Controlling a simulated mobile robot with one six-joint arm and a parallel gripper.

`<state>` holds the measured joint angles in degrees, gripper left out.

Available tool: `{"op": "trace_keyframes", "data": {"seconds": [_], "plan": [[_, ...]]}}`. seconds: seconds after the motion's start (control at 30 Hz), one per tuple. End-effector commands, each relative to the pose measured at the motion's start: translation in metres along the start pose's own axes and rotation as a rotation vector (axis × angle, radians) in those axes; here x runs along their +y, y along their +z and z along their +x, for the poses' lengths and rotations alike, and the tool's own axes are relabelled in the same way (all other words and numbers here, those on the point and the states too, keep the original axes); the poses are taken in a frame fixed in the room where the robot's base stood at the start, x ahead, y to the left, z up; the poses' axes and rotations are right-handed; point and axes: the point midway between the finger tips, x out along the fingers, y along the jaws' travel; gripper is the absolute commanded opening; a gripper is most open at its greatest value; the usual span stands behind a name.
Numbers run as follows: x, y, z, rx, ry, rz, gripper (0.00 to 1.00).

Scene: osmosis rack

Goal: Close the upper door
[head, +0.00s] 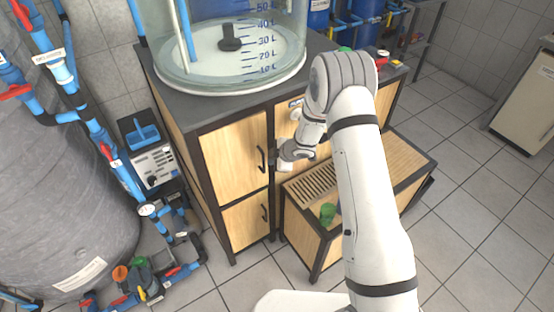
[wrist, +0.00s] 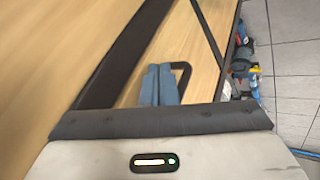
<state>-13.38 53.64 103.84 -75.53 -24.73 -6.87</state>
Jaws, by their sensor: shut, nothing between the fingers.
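The upper door (head: 233,158) is a light wooden panel in the black-framed cabinet under the clear tank. It looks flush with the frame or nearly so; I cannot tell if a small gap is left. Its black bar handle (head: 261,159) is near its right edge. My gripper (head: 274,157) is just right of that handle in the head view. In the wrist view my gripper's blue-grey fingers (wrist: 161,84) are shut together and empty, in front of the door panel (wrist: 143,62) and beside the handle (wrist: 184,73). I cannot tell whether they touch the door.
A lower door (head: 243,225) with its own handle sits below. A wooden box with a slatted top (head: 311,185) and a green cup (head: 327,213) stands right of the doors. Blue pipes and a pump (head: 140,280) are at left. Tiled floor (head: 480,220) is free at right.

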Motion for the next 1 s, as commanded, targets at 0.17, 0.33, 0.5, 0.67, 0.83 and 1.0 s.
{"op": "trace_keyframes", "data": {"seconds": [0.17, 0.33, 0.5, 0.67, 0.83, 1.0], "plan": [[0.001, 0.003, -0.001, -0.003, 0.003, 0.005, 0.00], [0.002, 0.006, -0.002, -0.005, 0.006, 0.010, 0.00], [0.000, 0.010, -0.004, -0.006, 0.007, 0.013, 0.00], [-0.013, 0.018, -0.013, -0.005, 0.006, 0.012, 0.00], [-0.014, 0.025, -0.048, -0.006, 0.011, 0.010, 0.00], [-0.008, 0.029, -0.086, -0.006, 0.010, 0.011, 0.00]]}}
